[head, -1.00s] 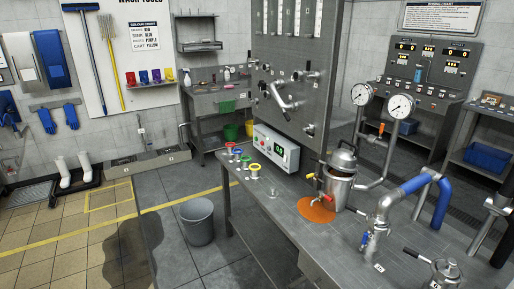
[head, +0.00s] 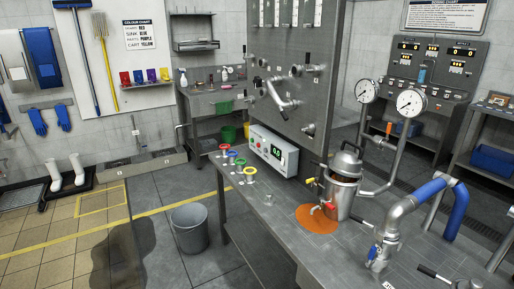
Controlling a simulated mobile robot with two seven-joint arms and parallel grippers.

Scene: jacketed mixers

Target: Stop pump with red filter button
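A pale control box (head: 273,149) with a green digital display and small buttons stands at the back of the steel bench (head: 262,214). In front of it lie coloured ring-shaped pieces: red (head: 224,147), blue (head: 232,154), green (head: 240,162) and yellow (head: 250,171). Which pump or button has a red filter is too small to tell. Neither of my grippers is in view.
Two round gauges (head: 411,102) rise on pipes behind the vessel. A blue-sleeved pipe (head: 425,190) stands at the right. A panel with lit displays (head: 435,66) is at the back right. A grey bucket (head: 190,228) stands on the floor left of the bench; open floor lies around it.

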